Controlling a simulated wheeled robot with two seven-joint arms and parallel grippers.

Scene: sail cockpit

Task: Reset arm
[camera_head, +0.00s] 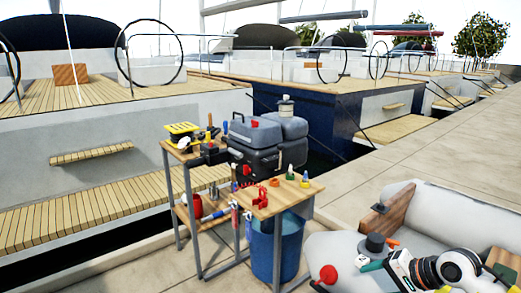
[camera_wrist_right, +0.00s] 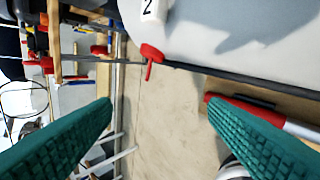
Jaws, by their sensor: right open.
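My right gripper (camera_wrist_right: 158,108) shows in the right wrist view as two teal ribbed fingers, wide apart with nothing between them. Beyond the gap is bare tan floor. A red fitting (camera_wrist_right: 150,54) on a dark edge lies farther up, apart from the fingertips. I cannot make out either gripper with certainty in the head view. My left gripper is not in view.
A wooden workbench (camera_head: 285,199) holds tools and a dark case (camera_head: 254,140). A blue bin (camera_head: 278,248) stands below. A grey inflatable boat (camera_head: 455,208) lies at right; several moored boats stand behind. The paved dock (camera_head: 440,160) is clear.

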